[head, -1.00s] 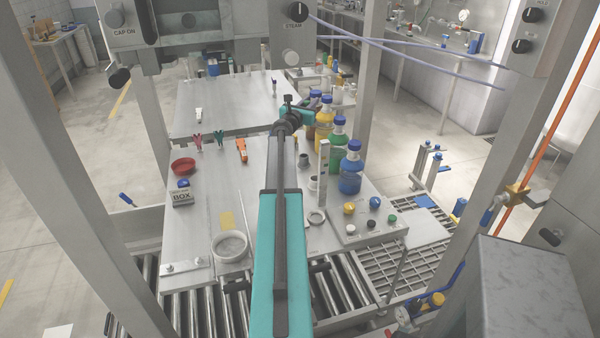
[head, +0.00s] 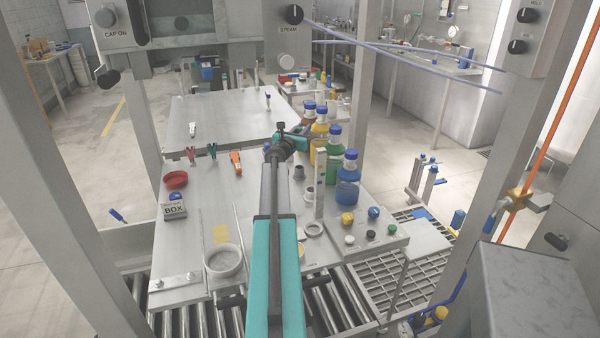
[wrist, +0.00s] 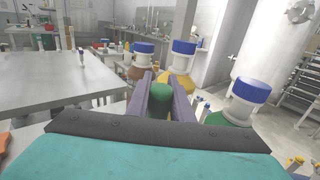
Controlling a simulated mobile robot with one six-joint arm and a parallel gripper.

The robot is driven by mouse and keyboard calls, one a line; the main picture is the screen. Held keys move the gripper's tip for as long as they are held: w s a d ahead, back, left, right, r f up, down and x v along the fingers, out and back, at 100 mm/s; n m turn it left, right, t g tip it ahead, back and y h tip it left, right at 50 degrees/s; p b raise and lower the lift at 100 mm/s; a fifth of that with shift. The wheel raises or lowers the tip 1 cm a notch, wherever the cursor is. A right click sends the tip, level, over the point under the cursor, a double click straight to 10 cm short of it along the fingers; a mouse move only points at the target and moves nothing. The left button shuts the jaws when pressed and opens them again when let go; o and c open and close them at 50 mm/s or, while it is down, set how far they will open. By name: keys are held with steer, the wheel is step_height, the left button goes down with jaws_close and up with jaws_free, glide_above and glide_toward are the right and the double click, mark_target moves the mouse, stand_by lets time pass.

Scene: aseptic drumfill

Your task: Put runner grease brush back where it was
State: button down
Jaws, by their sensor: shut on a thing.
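My gripper (head: 303,132) is beside the row of bottles at the far right of the near table. In the wrist view its two dark jaws (wrist: 161,98) are closed on a green, round-ended piece (wrist: 159,99), which I take to be the runner grease brush. Only this green part shows; the rest is hidden, and in the head view I cannot make the brush out. Just beyond the jaws stand the brown bottle (wrist: 138,72), the yellow bottle (wrist: 182,84) and the green bottle (wrist: 225,120), all with blue caps.
A blue bottle (head: 347,188) stands nearer on the right. The steel table (head: 190,235) holds a red dish (head: 175,180), a dark box (head: 175,210), clips (head: 211,150), an orange tool (head: 236,160) and a white bowl (head: 225,262). The back table (head: 225,120) is mostly bare.

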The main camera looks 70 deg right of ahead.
step_height(320, 180, down, 6)
stand_by(0.5)
steer(key=shift+f, duration=0.15)
steer(key=shift+f, duration=1.75)
steer(key=shift+f, duration=0.15)
steer(key=c, duration=1.6)
jaws_free()
steer(key=shift+o, duration=0.2)
steer(key=a+b, duration=0.2)
steer(key=a, duration=1)
steer(key=shift+w, duration=0.1)
steer(key=shift+r, duration=0.3)
